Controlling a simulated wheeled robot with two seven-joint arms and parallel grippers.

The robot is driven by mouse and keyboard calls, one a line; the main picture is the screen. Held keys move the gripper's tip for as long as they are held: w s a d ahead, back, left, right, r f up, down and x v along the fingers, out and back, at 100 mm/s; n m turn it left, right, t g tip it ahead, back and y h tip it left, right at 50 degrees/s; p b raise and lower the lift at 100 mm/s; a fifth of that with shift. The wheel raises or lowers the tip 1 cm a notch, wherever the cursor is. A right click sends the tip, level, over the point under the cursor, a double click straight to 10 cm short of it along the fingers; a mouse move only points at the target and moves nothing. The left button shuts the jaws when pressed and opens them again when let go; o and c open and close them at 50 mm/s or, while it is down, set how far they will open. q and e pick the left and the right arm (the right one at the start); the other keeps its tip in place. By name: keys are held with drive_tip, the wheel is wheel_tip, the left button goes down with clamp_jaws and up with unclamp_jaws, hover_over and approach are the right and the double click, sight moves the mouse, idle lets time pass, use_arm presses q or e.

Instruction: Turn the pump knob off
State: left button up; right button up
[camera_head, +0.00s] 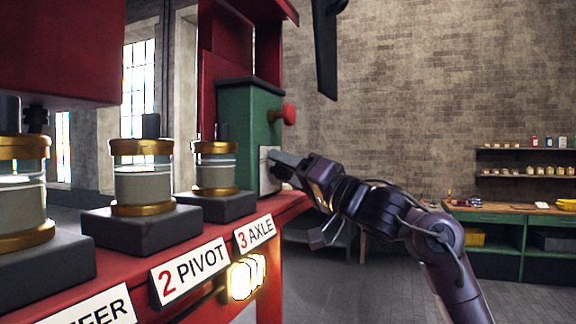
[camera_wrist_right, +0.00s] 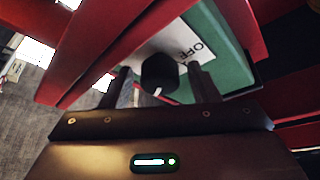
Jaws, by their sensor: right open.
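The pump knob (camera_wrist_right: 159,73) is round and black with a white pointer mark, in the right wrist view. It sits on a white plate (camera_wrist_right: 183,42) with the letters OFF on it, on a green box (camera_wrist_right: 228,50). The green box (camera_head: 238,125) also shows in the head view, with the plate (camera_head: 266,180) low on its right side. My right gripper (camera_head: 280,165) is at the plate. Its open fingers (camera_wrist_right: 159,86) stand on either side of the knob, with gaps visible. The knob is hidden behind the gripper in the head view. My left gripper is not in view.
A red button (camera_head: 288,114) sticks out above the plate. Glass-and-brass cups, one a middle cup (camera_head: 143,178), stand on dark blocks along the red bench (camera_head: 290,203). A lamp (camera_head: 246,277) glows below its edge. A green workbench (camera_head: 500,232) is far right.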

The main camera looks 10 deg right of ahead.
drive_tip(key=c, duration=1)
drive_tip(key=shift+o, duration=0.2)
